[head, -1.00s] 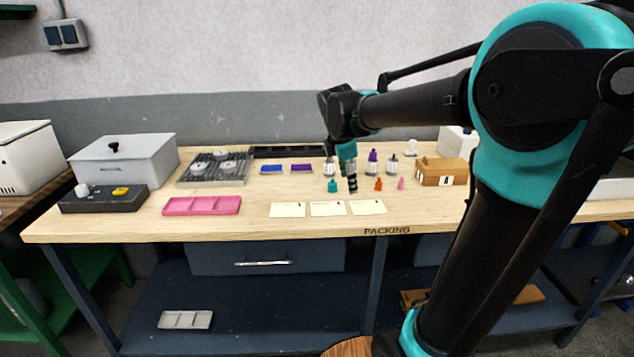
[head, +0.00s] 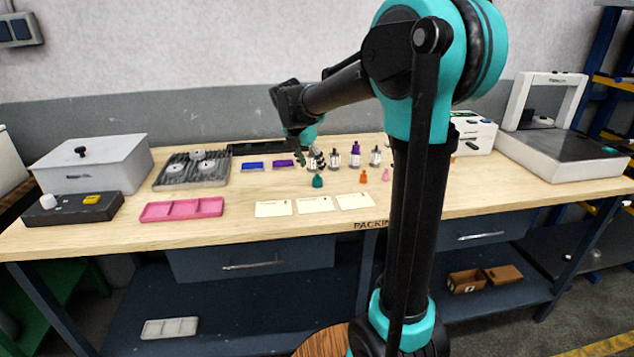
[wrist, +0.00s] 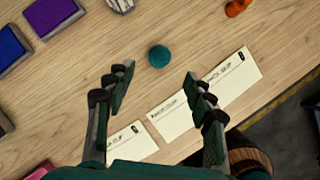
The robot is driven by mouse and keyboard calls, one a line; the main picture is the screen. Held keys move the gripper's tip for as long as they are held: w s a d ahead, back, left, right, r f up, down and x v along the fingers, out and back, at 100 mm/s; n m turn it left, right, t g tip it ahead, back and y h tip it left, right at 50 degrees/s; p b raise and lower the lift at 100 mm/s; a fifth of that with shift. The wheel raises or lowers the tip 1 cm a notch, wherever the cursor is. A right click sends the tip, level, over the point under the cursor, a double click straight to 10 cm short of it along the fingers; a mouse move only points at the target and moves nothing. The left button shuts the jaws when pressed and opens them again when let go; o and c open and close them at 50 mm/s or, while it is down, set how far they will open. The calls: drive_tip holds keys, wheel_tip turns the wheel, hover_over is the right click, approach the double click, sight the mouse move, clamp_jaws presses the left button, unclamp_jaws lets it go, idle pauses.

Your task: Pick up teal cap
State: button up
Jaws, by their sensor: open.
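The teal cap (head: 318,181) stands on the wooden table in the head view, in front of several small bottles. In the wrist view the teal cap (wrist: 159,55) is a round teal shape seen from above, a little beyond the fingertips and between their lines. My gripper (wrist: 156,80) is open and empty, with its two fingers spread apart. In the head view my gripper (head: 312,158) hangs above the table close behind the cap, partly blending with the bottles. The cap is not touched by either finger in the wrist view.
White paper slips (wrist: 200,95) lie near the cap. An orange cap (head: 363,176) and a pink cap (head: 386,175) stand to its right. Bottles (head: 355,154) are behind. A blue tray (wrist: 10,48) and a purple tray (wrist: 52,14) lie left in the wrist view.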

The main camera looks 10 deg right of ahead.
sight(317, 174)
drive_tip(key=shift+w+d+x, duration=0.1)
drive_tip(key=shift+w+x, duration=0.05)
drive_tip(key=shift+x, duration=1.7)
drive_tip(key=shift+w+d+x, duration=0.1)
drive_tip(key=shift+x, duration=1.7)
drive_tip(key=shift+r, duration=0.15)
drive_tip(key=c, duration=0.8)
